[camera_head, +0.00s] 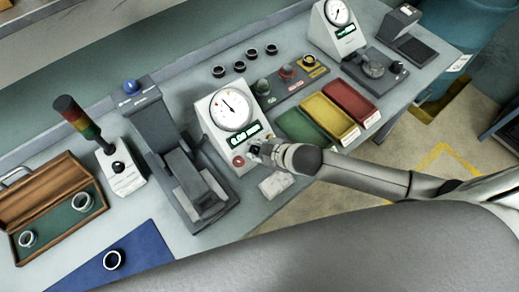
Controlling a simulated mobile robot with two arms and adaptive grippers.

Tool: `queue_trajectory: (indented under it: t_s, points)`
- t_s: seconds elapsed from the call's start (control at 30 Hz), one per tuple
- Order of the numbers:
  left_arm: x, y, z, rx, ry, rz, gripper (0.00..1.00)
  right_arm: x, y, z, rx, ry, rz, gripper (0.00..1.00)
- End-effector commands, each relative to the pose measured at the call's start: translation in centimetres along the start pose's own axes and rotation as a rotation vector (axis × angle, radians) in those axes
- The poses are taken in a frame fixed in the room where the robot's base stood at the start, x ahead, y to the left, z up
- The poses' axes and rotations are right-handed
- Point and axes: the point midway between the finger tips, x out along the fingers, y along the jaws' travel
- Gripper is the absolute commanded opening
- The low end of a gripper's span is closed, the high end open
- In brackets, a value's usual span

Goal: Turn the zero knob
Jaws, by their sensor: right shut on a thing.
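The gauge unit (211,125) stands near the middle of the bench. It has a white dial (231,109) and a green digital display (245,136) that seems to read 0.00 mm. A red knob or button (238,161) sits at the lower left of its front. My right gripper (257,151) reaches in from the right to the lower right of the same front. It is shut on the small zero knob there, which its fingers mostly hide. My left gripper is not in view.
A dark press-like fixture (172,150) stands close to the left of the gauge. Green, yellow (325,118) and red trays lie to the right. A wooden case (52,189) with rings and a blue mat (131,262) lie at the left.

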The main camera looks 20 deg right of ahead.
Motion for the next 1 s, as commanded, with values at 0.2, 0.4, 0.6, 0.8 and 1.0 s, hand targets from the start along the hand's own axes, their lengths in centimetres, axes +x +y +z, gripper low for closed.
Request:
queue_trajectory:
  t_s: [0.2, 0.4, 0.6, 0.8, 1.0]
  points:
    - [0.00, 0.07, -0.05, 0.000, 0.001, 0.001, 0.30, 0.02, 0.01, 0.02, -0.057, -0.001, -0.008, 0.00]
    - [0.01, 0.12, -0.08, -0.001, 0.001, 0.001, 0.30, 0.01, -0.01, 0.03, -0.070, -0.001, -0.010, 0.00]
    - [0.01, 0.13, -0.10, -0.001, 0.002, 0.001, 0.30, 0.01, -0.02, 0.03, -0.068, -0.001, -0.010, 0.00]
    - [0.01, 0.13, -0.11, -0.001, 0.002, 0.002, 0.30, 0.01, -0.02, 0.02, -0.068, 0.000, -0.010, 0.43]
    - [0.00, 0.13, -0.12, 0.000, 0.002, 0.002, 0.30, 0.01, -0.01, 0.00, -0.067, 0.000, -0.009, 0.46]
